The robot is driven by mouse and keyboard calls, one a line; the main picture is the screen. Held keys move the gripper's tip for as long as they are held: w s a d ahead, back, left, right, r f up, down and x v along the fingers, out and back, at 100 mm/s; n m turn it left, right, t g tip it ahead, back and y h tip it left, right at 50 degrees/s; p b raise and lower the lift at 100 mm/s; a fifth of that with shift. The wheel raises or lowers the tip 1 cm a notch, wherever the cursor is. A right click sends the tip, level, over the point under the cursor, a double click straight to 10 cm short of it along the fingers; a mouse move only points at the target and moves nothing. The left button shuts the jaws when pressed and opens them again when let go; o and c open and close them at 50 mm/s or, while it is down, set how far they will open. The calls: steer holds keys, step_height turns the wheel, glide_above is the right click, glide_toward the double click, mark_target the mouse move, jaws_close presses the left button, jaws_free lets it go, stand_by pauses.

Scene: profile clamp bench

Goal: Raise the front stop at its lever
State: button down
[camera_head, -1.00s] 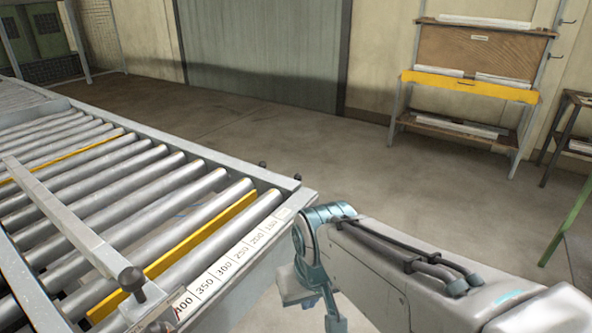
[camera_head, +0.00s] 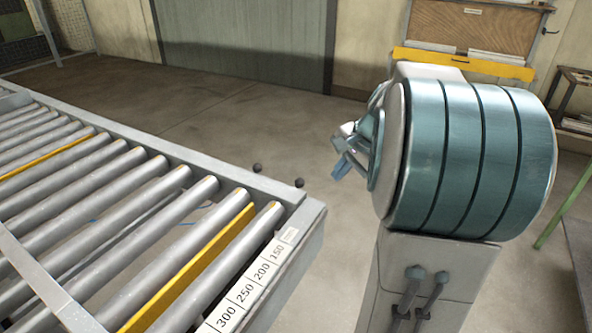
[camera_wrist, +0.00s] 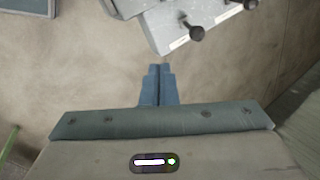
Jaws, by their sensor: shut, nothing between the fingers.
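Two yellow bars lie between the rollers in the head view: a front one (camera_head: 190,273) and one farther off (camera_head: 45,160). Both look low among the rollers. Two small dark ball-ended levers stand at the bench's far side edge: one nearer the corner (camera_head: 299,183) and one farther along (camera_head: 257,167). Which lever belongs to which bar is not clear. In the wrist view one lever (camera_wrist: 197,33) is up and right of my fingertips, and another (camera_wrist: 250,4) is at the top edge. My gripper (camera_wrist: 158,70) is shut, empty and apart from both. It is partly hidden in the head view (camera_head: 346,165).
The roller bench frame (camera_head: 225,183) fills the left, with a numbered scale (camera_head: 245,290) near its end. A grey crossbeam (camera_head: 40,285) lies over the rollers at left. Open floor (camera_head: 230,115) lies beyond the bench. A shelf rack (camera_head: 465,63) stands at the back.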

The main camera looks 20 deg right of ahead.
stand_by(0.3)
steer(key=w+a+f+p, duration=0.1)
steer(key=w+a+f, duration=0.2)
steer(key=w+f, duration=0.4)
steer(key=shift+w+a+f+p, duration=0.2)
steer(key=shift+a+f+p, duration=0.15)
steer(key=shift+f, duration=0.2)
